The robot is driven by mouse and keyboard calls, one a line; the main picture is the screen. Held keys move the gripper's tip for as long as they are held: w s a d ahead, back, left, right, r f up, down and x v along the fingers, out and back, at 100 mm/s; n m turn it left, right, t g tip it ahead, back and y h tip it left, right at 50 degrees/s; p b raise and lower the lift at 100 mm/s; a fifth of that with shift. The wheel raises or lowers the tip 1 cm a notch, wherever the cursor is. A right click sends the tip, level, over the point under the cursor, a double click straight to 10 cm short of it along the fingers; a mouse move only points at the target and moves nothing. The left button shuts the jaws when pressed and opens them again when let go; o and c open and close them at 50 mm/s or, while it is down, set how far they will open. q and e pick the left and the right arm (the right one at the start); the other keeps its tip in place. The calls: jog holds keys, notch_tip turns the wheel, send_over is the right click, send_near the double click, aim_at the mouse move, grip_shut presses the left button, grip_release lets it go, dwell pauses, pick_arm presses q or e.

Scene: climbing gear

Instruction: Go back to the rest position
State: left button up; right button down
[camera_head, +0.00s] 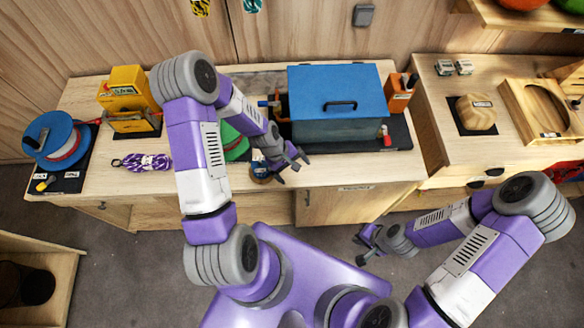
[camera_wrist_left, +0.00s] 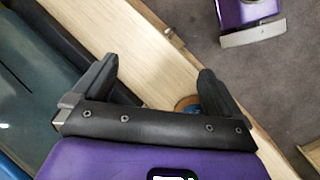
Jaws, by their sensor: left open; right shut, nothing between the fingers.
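My left gripper (camera_head: 292,168) is open over the front edge of the workbench (camera_head: 345,172), just in front of the box with the blue lid (camera_head: 338,88). In the left wrist view its two dark fingers (camera_wrist_left: 157,82) are spread apart with nothing between them, and the wooden bench edge lies below. My right gripper (camera_head: 361,250) is shut and empty, held low over the grey floor in front of the bench. Both arms are bent at the elbow above my purple base.
The bench also holds a blue rope reel (camera_head: 57,140), a yellow device (camera_head: 126,92), a purple rope bundle (camera_head: 144,162) and an orange block (camera_head: 399,92). A small round blue-rimmed item (camera_head: 261,172) lies close to the left gripper. Open floor (camera_head: 110,262) lies in front.

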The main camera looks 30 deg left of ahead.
dwell(0.5)
pick_arm(q)
jog(key=s+d+f+m+b, duration=0.3)
jog(key=f+b, duration=0.3)
jog(key=f, duration=0.1)
jog(key=s+d+f+m+b, duration=0.3)
jog(key=s+f+b, duration=0.1)
jog(key=f, duration=0.4)
jog(key=s+d+f+m+b, duration=0.3)
jog(key=s+f+b, duration=0.1)
jog(key=f+b, duration=0.3)
jog(key=shift+d+f+g+b, duration=0.15)
jog(key=shift+d+g+b, duration=0.1)
jog(key=shift+g+b, duration=0.05)
